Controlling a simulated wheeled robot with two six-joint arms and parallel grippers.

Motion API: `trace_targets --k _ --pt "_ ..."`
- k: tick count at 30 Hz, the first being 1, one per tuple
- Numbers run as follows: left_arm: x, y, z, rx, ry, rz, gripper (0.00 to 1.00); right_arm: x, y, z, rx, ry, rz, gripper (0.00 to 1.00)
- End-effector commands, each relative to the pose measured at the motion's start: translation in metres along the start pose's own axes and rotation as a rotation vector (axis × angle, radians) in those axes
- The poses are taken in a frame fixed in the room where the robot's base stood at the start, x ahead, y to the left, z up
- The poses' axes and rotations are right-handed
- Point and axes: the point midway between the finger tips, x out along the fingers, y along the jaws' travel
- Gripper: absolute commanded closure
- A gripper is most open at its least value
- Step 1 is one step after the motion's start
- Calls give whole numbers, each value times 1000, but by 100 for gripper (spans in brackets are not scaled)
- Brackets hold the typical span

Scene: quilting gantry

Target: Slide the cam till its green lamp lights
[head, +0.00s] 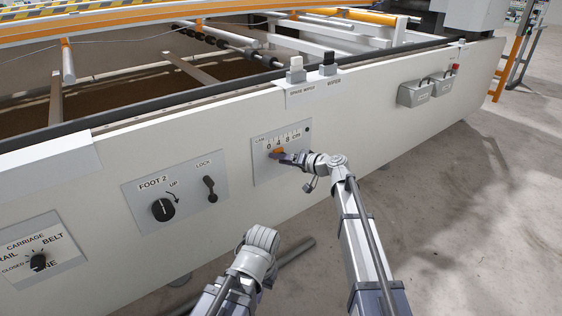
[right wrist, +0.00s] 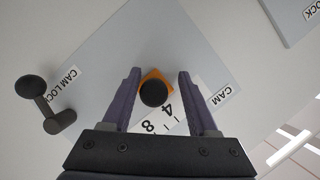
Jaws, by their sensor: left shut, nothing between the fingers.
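The cam slider, an orange block with a black knob (right wrist: 153,93), sits on the grey cam panel (head: 262,174) and also shows as an orange bit in the head view (head: 279,151). In the head view it is between the 0 and 4 marks. My right gripper (right wrist: 157,80) is open, with one finger on each side of the knob and small gaps beside it. In the head view my right gripper (head: 284,157) covers part of the slider. The round lamp (head: 307,130) at the panel's upper right looks dark. My left gripper (head: 262,238) is shut and empty, away from the panel.
A black-knobbed cam lock lever (right wrist: 45,105) stands left of the fingers in the right wrist view. The foot 2 panel (head: 140,217), with a knob and a lock lever (head: 209,188), is left of the cam panel. Grey boxes (head: 417,95) hang further right.

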Motion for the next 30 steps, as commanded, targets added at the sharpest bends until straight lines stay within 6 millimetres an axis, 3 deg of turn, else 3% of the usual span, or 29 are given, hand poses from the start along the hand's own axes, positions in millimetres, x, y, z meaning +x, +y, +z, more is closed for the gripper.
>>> trace_targets --k 5,17,23,30 --pt "-1 0 0 0 0 0 100 1 -1 -2 2 4 -3 31" --pt "-1 0 0 0 0 0 100 -3 0 0 1 1 -1 31" --pt "-7 -1 0 0 0 0 100 -23 -2 0 2 2 0 31" --pt "-18 -2 1 0 -1 0 100 -62 -2 -1 1 3 0 31"
